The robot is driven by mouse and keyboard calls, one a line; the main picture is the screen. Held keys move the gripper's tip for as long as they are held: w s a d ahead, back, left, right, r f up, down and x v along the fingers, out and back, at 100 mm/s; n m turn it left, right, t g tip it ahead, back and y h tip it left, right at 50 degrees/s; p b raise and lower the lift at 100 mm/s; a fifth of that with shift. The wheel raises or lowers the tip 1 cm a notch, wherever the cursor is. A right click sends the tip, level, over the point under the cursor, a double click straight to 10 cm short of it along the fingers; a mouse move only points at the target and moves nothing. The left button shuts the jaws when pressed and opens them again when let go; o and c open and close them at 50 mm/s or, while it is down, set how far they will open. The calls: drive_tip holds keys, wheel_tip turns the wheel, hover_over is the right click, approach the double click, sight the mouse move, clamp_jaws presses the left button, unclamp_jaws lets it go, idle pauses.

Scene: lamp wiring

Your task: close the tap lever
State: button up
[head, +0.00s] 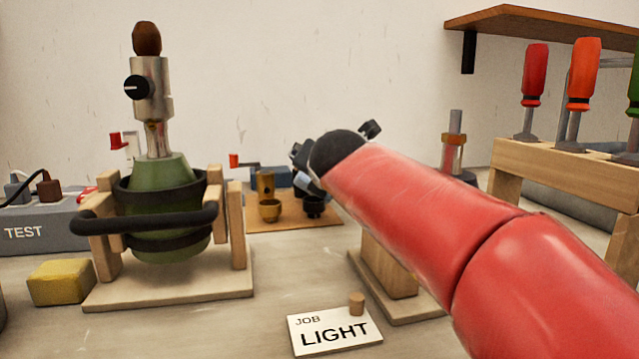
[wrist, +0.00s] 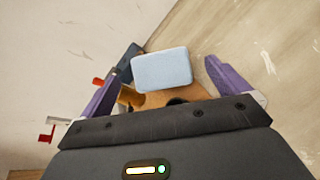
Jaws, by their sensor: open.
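A red-tipped lever (head: 235,160) shows in the head view, at the brass fitting (head: 265,184) on a brown board (head: 290,222). A red tip also shows in the wrist view (wrist: 98,82), just beyond my left finger. A second red-handled piece (head: 116,139) stands behind the green lamp; another red piece with a pale bar is at the left of the wrist view (wrist: 46,137). I cannot tell for certain which is the tap lever. My gripper (wrist: 160,80) is open, its purple fingers wide apart. My arm mostly hides it in the head view.
A pale blue block (wrist: 162,69) lies beyond and between the fingers. The green lamp (head: 160,180) stands in a wooden cradle at left. A JOB LIGHT card (head: 333,334) lies in front. A screwdriver rack (head: 570,170) stands at right. A shelf (head: 540,22) overhangs at upper right.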

drive_tip(key=x, duration=0.5)
drive_tip(key=shift+d+r, duration=0.1)
drive_tip(key=shift+r, duration=0.05)
drive_tip(key=shift+c, duration=0.4)
drive_tip(key=c, duration=1)
